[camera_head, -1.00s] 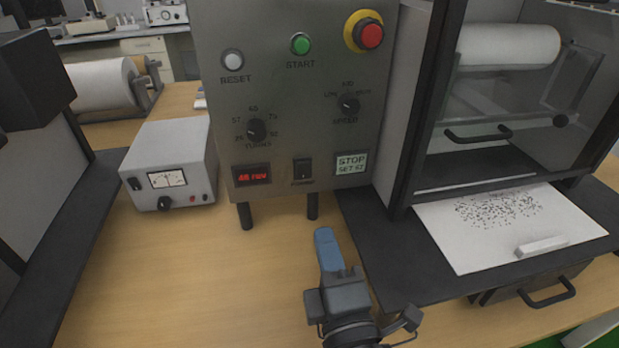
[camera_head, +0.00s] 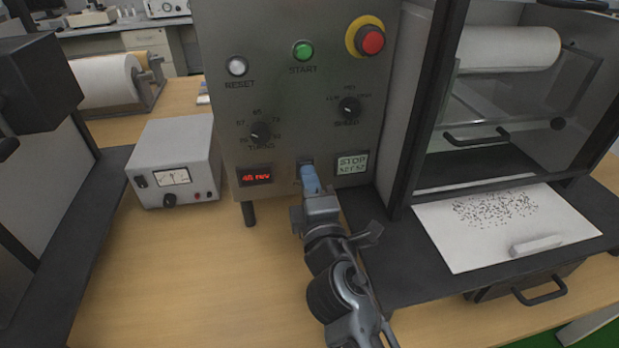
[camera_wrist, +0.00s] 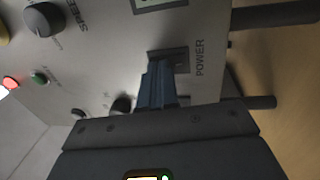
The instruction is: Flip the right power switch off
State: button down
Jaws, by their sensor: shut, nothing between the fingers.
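The control panel (camera_head: 290,110) is a grey upright box with buttons, knobs and displays. In the wrist view the blue fingertips (camera_wrist: 160,80) lie over the switch (camera_wrist: 180,60), beside the POWER label. The fingers look at or very near it; contact and the rocker's position cannot be told.
A white meter box (camera_head: 175,160) stands on the wooden table left of the panel. A red stop button (camera_head: 371,41) is at the panel's upper right. A dark-framed machine with a paper sheet (camera_head: 500,225) stands to the right.

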jog(key=shift+w+r+p, duration=0.35)
jog(key=shift+r+p, duration=0.4)
jog(key=shift+p, duration=0.3)
jog(key=shift+f, duration=0.25)
